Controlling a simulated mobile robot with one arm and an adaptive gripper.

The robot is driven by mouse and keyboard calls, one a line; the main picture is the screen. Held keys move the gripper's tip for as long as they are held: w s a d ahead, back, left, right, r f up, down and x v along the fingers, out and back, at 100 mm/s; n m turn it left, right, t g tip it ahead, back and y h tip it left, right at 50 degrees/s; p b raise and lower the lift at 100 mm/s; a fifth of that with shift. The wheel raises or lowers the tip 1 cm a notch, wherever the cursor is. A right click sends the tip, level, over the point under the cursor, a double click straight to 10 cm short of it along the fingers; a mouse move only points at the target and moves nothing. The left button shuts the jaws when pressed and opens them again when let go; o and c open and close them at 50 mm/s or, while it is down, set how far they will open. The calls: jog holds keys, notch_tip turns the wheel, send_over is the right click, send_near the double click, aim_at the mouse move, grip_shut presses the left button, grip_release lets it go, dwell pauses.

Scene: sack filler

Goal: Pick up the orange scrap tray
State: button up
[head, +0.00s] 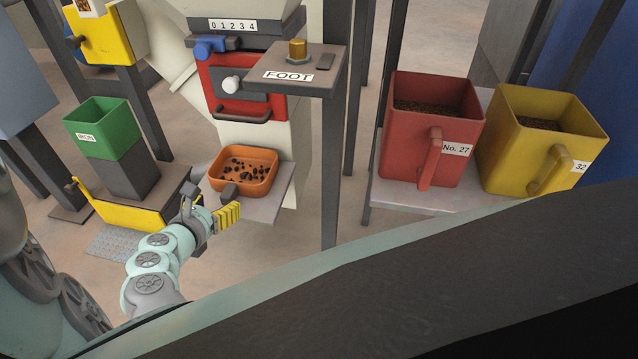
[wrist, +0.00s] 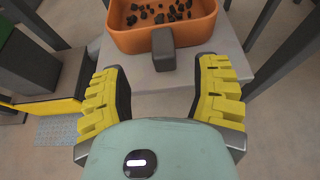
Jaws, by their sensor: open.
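The orange scrap tray (head: 246,186) sits on a small grey shelf (head: 268,206) below the machine's red panel. It holds several dark bits and has a grey handle (head: 229,192) at its front. In the wrist view the tray (wrist: 134,41) is at the top, with its handle (wrist: 163,48) pointing toward me. My gripper (wrist: 163,90) is open and empty, its two yellow-padded fingers spread to either side below the handle. The handle lies ahead of the gap between the fingertips, and no contact shows. In the head view my gripper (head: 228,214) is at the shelf's front left.
A green bin (head: 106,132) stands on a dark block at left, with a yellow-edged platform (head: 125,215) below. A red bin (head: 415,150) and a yellow bin (head: 530,150) stand on a bench at right. A grey post (head: 331,170) rises right of the shelf.

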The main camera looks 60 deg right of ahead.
aim_at(225, 201)
jog(key=shift+w+d+f, duration=0.1)
jog(key=shift+d, duration=0.25)
jog(key=b+x, duration=0.2)
jog(key=x, duration=0.1)
jog(key=b+x, duration=0.1)
jog(key=shift+s+d+f+b, duration=0.2)
jog(key=shift+s+f+b, duration=0.1)
jog(key=shift+f, duration=0.15)
jog(key=shift+w+d, duration=0.25)
jog(key=shift+d, duration=0.15)
jog(key=shift+a, duration=0.1)
jog(key=shift+c, duration=0.7)
grip_shut()
